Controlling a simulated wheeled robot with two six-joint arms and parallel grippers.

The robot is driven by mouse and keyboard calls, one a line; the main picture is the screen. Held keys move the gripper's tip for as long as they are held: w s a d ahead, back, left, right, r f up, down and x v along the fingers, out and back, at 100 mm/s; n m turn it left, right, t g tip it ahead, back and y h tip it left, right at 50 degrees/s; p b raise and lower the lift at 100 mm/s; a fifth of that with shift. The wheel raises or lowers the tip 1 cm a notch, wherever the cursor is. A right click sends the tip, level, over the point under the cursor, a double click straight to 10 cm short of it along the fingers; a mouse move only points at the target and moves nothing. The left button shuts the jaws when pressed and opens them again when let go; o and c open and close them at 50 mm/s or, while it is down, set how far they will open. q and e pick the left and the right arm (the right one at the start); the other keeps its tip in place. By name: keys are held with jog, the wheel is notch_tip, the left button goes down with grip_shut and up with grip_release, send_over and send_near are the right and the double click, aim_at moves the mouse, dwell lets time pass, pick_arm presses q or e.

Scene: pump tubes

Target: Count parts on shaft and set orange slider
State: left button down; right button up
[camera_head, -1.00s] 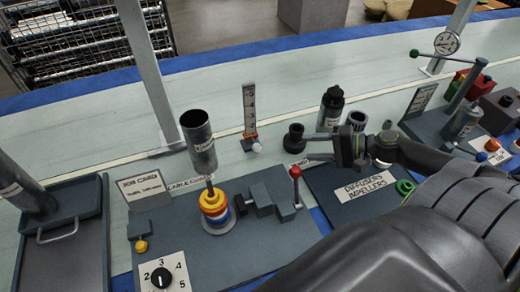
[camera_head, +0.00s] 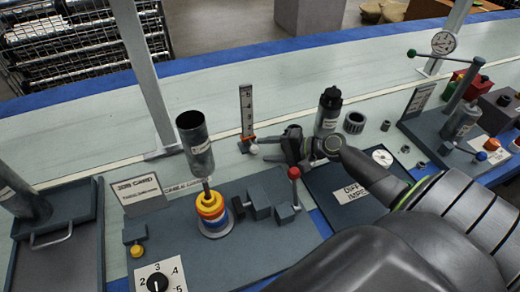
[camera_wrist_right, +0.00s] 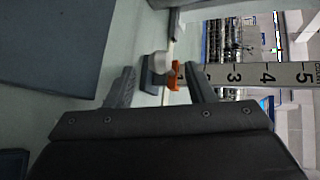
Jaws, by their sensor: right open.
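An upright numbered scale (camera_head: 246,108) stands behind the grey work plate. The orange slider (camera_head: 249,138) sits low on it, with a white knob (camera_head: 254,149) in front. My right gripper (camera_head: 264,149) is open, its fingers pointing at the knob. In the right wrist view the slider (camera_wrist_right: 176,75) and knob (camera_wrist_right: 161,62) show between the two open fingers (camera_wrist_right: 161,88), near the scale's low end; contact cannot be told. A shaft (camera_head: 206,187) on the plate carries stacked yellow, orange and blue rings (camera_head: 211,208), under a grey tube (camera_head: 196,148). My left gripper is out of view.
A red-knobbed lever (camera_head: 294,174) and grey blocks (camera_head: 262,203) stand below my right gripper. A black-capped bottle (camera_head: 328,112) is close behind it. A numbered dial (camera_head: 158,281), a job card (camera_head: 139,194) and a tray (camera_head: 60,225) lie left. The table behind the scale is clear.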

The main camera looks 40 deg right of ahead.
aim_at(252, 146)
jog(key=shift+x, duration=1.6)
grip_shut()
